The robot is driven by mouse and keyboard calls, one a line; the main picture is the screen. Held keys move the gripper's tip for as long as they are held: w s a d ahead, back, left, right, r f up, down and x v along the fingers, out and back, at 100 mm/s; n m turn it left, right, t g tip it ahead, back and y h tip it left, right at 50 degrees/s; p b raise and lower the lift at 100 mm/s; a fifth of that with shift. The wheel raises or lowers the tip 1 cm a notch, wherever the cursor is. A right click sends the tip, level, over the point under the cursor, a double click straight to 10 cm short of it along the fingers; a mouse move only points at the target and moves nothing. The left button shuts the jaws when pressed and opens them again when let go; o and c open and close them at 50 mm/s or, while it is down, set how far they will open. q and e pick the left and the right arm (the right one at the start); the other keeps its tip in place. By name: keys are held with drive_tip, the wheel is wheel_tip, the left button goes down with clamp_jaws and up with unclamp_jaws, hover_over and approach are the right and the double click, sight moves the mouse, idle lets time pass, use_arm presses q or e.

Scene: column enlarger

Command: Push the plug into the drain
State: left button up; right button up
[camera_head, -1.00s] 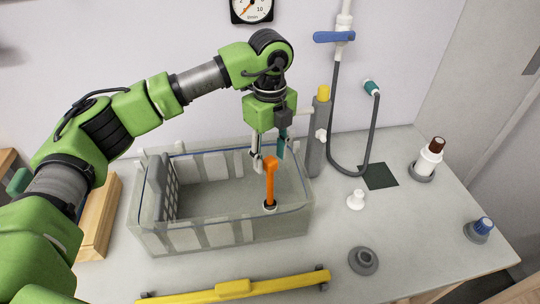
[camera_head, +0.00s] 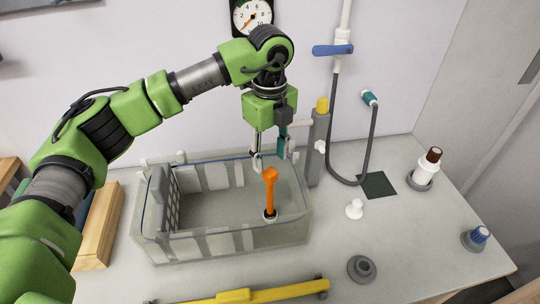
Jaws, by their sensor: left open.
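An orange-handled plug (camera_head: 270,188) stands upright in the right part of a clear, grey-walled tank (camera_head: 165,247). Its lower end meets a pale ring with a dark rim (camera_head: 270,215) at the tank floor, which looks like the drain. I cannot tell how deep the plug sits. My left gripper (camera_head: 270,160) is open, pointing down just above the orange handle, with a pale finger to the left and a teal-grey finger to the right. Nothing shows between the fingers. My right gripper is not in view.
A grey cylinder with a yellow cap (camera_head: 319,140) stands close to the right of my left gripper. A yellow bar (camera_head: 240,295) lies in front of the tank. A white knob (camera_head: 354,209) and grey disc (camera_head: 362,268) are to the right. A hose (camera_head: 337,120) hangs behind.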

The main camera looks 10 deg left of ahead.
use_arm(q)
drive_tip(key=shift+r+p, duration=0.65)
drive_tip(key=shift+r, duration=0.75)
